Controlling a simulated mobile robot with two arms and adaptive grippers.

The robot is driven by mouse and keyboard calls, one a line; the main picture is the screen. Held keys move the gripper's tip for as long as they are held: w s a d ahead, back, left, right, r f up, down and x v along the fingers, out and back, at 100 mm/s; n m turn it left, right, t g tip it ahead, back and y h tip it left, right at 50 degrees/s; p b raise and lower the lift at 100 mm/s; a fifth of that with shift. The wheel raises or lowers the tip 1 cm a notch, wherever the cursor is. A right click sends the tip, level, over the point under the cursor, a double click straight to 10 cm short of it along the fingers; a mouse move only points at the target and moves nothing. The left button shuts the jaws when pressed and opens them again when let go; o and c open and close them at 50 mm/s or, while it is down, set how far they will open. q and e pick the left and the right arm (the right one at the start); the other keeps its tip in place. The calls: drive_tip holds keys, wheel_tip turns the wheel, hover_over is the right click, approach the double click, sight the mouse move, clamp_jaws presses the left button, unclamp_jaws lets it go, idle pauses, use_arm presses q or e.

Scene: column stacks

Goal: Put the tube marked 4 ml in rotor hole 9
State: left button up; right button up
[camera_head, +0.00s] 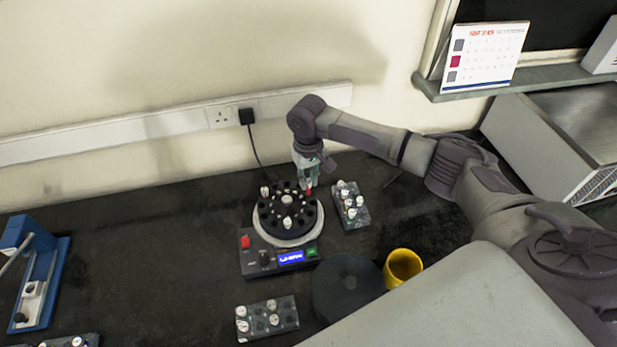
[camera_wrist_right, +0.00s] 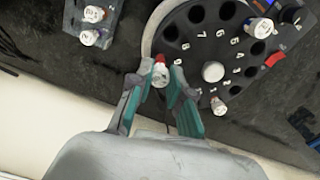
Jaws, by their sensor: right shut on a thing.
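My right gripper (camera_head: 308,180) is over the far right edge of the black rotor (camera_head: 268,215). In the right wrist view its teal-lined fingers (camera_wrist_right: 168,78) are shut on a tube with a white cap and some red (camera_wrist_right: 160,72). This held tube is at the rotor's rim; I cannot tell whether its tip is inside a hole. Its volume mark is not readable. The rotor (camera_wrist_right: 199,15) has small white numbers around a pale hub; the 9 is not clear. Other white-capped tubes stand in it (camera_wrist_right: 219,105) (camera_wrist_right: 259,27). My left gripper is not in view.
A rack with several capped tubes (camera_head: 338,210) stands right of the centrifuge, and another rack (camera_head: 284,326) is in front. A black round lid (camera_head: 340,285) and a yellow cup (camera_head: 390,275) are at front right. A blue stand (camera_head: 58,258) is at far left. The bench between is clear.

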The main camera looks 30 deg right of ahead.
drive_tip(key=shift+f, duration=0.3)
drive_tip(key=shift+f+b, duration=0.4)
drive_tip(key=shift+f, duration=0.55)
drive_tip(key=o, duration=1.1)
drive_tip(key=shift+r, duration=0.15)
drive_tip(key=shift+r+p, duration=2.9)
drive_tip(key=shift+p, duration=0.85)
drive_tip(key=shift+f, duration=0.1)
